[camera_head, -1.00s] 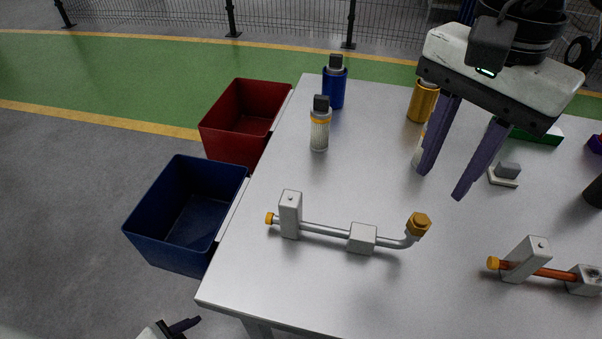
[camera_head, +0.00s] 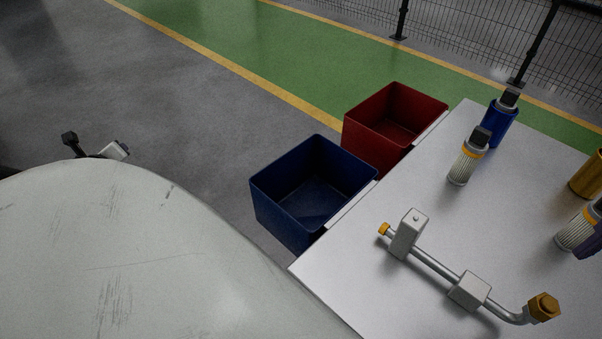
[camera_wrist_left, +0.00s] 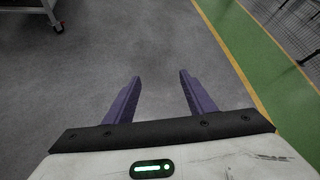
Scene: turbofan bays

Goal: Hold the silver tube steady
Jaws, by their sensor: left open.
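The silver tube (camera_head: 436,264) runs through two pale blocks on the table, with a small yellow end at left and a bent right end with a brass hex fitting (camera_head: 543,306). My left gripper (camera_wrist_left: 160,76) is open and empty in the left wrist view, over bare grey floor, with no tube between its purple fingers. Its fingers cannot be made out in the head view. Of my right gripper, only a purple sliver shows at the head view's right edge, beside a white filter (camera_head: 577,230); its opening is hidden.
A blue bin (camera_head: 279,205) and a red bin (camera_head: 364,141) hang at the table's left edge. A white canister (camera_head: 464,167), a blue canister (camera_head: 498,130) and a gold cylinder (camera_head: 588,176) stand behind the tube. A wheeled cart (camera_wrist_left: 26,8) is on the floor.

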